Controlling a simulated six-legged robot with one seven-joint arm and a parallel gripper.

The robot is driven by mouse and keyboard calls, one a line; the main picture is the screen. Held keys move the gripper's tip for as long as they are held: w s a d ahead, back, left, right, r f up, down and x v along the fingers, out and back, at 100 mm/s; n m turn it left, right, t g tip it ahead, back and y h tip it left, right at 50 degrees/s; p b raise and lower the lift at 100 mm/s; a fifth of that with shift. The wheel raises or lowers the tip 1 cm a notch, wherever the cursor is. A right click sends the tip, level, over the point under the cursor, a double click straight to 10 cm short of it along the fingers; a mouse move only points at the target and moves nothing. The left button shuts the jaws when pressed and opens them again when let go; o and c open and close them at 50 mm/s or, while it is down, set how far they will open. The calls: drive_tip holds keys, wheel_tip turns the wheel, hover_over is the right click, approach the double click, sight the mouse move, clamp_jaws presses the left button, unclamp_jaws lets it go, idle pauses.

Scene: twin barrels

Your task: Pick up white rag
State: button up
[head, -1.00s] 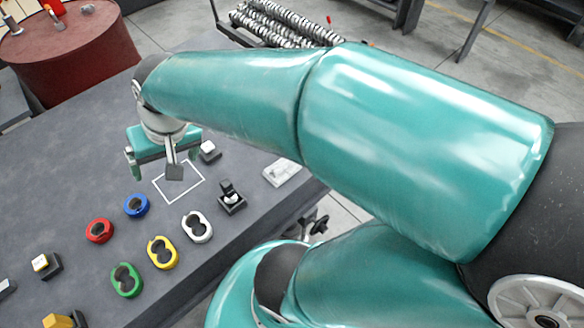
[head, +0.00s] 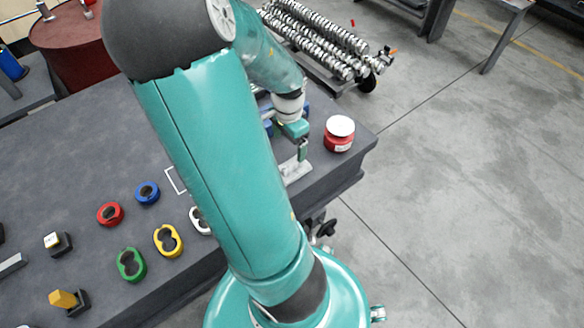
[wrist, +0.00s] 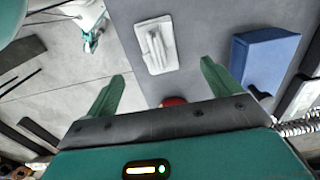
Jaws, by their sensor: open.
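The white rag (wrist: 155,45) lies folded and flat on the grey table near its edge. In the head view the rag (head: 296,172) is partly hidden behind my arm. My gripper (wrist: 163,82) is open and empty. In the wrist view its two green fingers are spread apart, and the rag lies beyond their tips, roughly between them in the picture. In the head view my gripper (head: 302,150) is close to the rag, and I cannot tell its exact height above the table.
A red jar with a white lid (head: 339,133) stands right of my gripper near the table corner. A blue box (wrist: 262,58) is on the table near the rag. Several coloured rings, such as the green one (head: 131,264), lie at the left. Open floor is at the right.

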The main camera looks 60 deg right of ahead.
sight(290, 164)
wheel_tip(290, 164, down, 6)
drive_tip(key=f, duration=0.5)
drive_tip(key=shift+s+a, duration=0.1)
drive_tip(key=shift+s, duration=0.15)
drive_tip(key=shift+r, duration=0.1)
drive_tip(key=c, duration=1.1)
drive_tip(key=shift+r, duration=0.1)
